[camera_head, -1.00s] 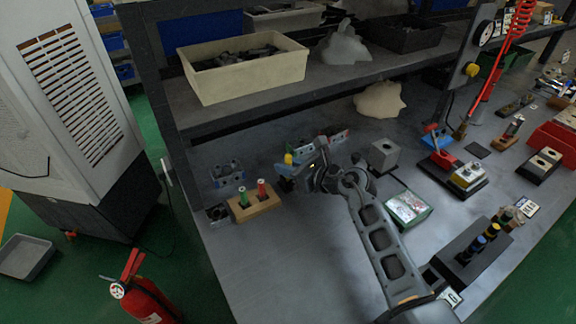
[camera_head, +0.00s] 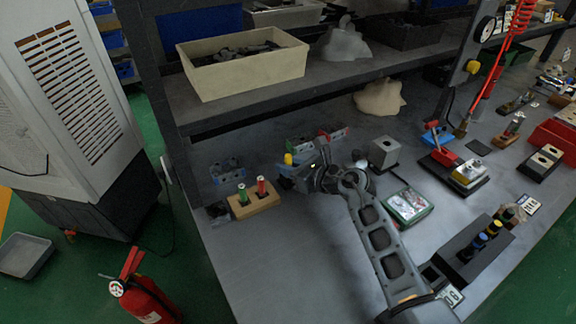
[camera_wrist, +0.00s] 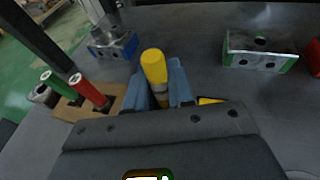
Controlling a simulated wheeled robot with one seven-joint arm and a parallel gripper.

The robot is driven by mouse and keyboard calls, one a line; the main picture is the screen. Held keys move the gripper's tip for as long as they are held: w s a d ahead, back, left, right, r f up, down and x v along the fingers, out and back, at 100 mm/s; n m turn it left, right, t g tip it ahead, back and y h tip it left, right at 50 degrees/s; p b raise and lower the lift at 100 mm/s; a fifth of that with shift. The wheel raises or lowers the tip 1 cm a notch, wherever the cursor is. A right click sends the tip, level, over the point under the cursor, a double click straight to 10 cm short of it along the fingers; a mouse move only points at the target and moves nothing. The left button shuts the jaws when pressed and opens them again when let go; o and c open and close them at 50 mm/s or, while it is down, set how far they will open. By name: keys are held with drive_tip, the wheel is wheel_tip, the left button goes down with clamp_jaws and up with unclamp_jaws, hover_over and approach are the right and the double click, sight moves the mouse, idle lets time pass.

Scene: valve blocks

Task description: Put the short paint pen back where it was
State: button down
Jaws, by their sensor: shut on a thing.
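My gripper (camera_wrist: 160,92) is shut on a short paint pen with a yellow cap (camera_wrist: 154,66). The pen stands roughly upright between the blue-grey fingers. Its yellow top also shows in the head view (camera_head: 288,159), and its lower end is hidden. A wooden block (camera_head: 256,204) to the left of my gripper holds a green pen (camera_head: 242,193) and a red pen (camera_head: 261,186). In the wrist view the block (camera_wrist: 70,111) is left of the fingers, and the pen is apart from it.
A blue-marked metal valve block (camera_head: 228,171) stands behind the wooden block. A green-marked metal block (camera_wrist: 258,52) is at the right in the wrist view. A dark rack (camera_head: 473,252) with several pens is at the right. The front left tabletop is clear.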

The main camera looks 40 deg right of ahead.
drive_tip(key=c, duration=0.9)
unclamp_jaws()
